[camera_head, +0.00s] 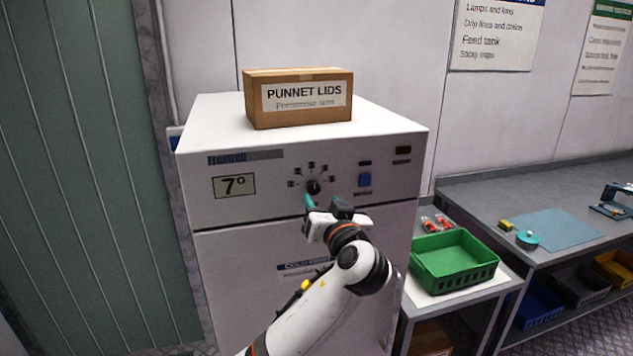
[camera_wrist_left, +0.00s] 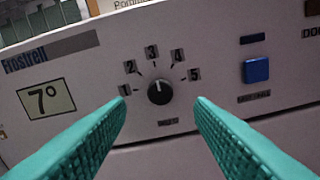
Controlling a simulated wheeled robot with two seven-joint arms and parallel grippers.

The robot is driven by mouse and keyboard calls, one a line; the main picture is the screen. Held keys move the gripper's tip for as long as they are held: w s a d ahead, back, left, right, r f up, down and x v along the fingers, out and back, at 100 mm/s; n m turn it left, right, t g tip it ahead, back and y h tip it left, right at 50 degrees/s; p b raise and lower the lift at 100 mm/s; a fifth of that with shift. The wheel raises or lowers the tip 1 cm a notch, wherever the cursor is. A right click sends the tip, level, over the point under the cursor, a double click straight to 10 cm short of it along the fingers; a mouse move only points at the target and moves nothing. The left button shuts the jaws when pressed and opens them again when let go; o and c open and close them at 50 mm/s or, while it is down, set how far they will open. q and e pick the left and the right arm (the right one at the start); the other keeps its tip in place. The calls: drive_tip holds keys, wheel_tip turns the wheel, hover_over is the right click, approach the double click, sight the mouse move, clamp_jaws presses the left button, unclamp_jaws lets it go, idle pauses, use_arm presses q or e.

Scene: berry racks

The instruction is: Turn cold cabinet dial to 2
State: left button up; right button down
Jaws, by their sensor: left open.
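The cold cabinet (camera_head: 305,230) is a white upright box with a dial panel on its upper front. Its black dial (camera_head: 313,187) has numbers 1 to 5 in an arc around it. In the left wrist view the dial (camera_wrist_left: 160,91) sits between my fingertips in the picture, and its pale mark points up, seemingly towards 3. My left gripper (camera_head: 322,204) is in front of the panel, just below the dial; it is open, and its teal fingers (camera_wrist_left: 160,108) hold nothing. I see no contact with the dial. My right gripper is not in view.
A display (camera_head: 234,186) reads 7°, left of the dial. A blue button (camera_head: 364,180) is close on the right. A punnet lids box (camera_head: 299,98) stands on the cabinet. A green crate (camera_head: 453,262) sits on a low table to the right.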

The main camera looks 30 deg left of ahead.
sight(315, 190)
use_arm(q)
drive_tip(key=p+x, duration=0.2)
drive_tip(key=x, duration=0.2)
drive_tip(key=shift+a+r, duration=0.1)
drive_tip(key=shift+r, duration=0.1)
drive_tip(key=shift+w+a+f, duration=0.2)
drive_tip(key=shift+w+a, duration=0.2)
drive_tip(key=shift+w, duration=0.05)
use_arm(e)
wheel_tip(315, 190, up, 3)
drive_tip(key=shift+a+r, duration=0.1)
use_arm(q)
drive_tip(key=c, duration=1)
drive_tip(key=n+b, duration=0.2)
drive_tip(key=b, duration=0.2)
drive_tip(key=n+b, duration=0.2)
drive_tip(key=b, duration=0.2)
drive_tip(key=n+b, duration=0.2)
drive_tip(key=b, duration=0.3)
drive_tip(key=shift+d+f, duration=0.1)
drive_tip(key=shift+f, duration=0.2)
drive_tip(key=shift+r+n+b, duration=0.25)
drive_tip(key=shift+n+b, duration=0.65)
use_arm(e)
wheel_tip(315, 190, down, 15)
